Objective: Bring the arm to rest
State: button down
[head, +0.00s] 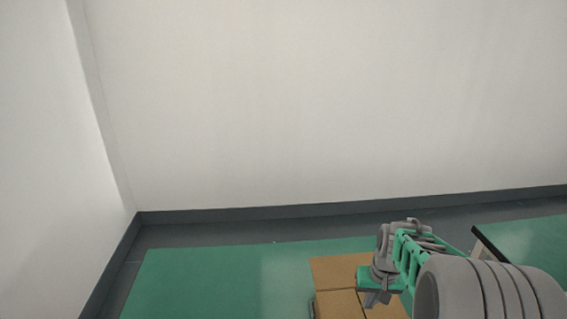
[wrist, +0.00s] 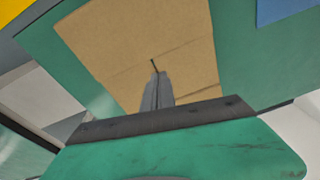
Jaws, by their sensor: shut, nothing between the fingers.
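My arm reaches in from the lower right of the head view. My gripper (head: 373,298) points down over a tan cardboard surface, and its fingertips are partly hidden by the wrist. In the wrist view my gripper (wrist: 156,75) is shut and empty, its two grey fingers together above the same tan surface. I cannot tell how high above it they are.
The cardboard box (head: 338,270) stands on the green floor area (head: 210,280). White walls (head: 320,100) with a grey skirting rise behind and to the left. A dark-edged object (head: 490,245) is right of my arm. In the wrist view, yellow (wrist: 12,10) and blue (wrist: 283,10) patches lie at the top corners.

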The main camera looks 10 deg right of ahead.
jog(key=shift+m+g, duration=0.5)
jog(key=shift+g, duration=0.1)
jog(key=s, duration=0.3)
jog(key=s+a+f, duration=0.1)
jog(key=s, duration=0.1)
jog(key=shift+s+a, duration=0.1)
jog(key=shift+s, duration=0.15)
jog(key=s+a+r, duration=0.4)
jog(key=s, duration=0.2)
jog(key=a+r+n+t, duration=0.3)
jog(key=a+r, duration=0.4)
jog(key=r, duration=0.3)
jog(key=shift+a+t, duration=0.35)
jog(key=shift+t, duration=0.05)
jog(key=shift+r, duration=0.1)
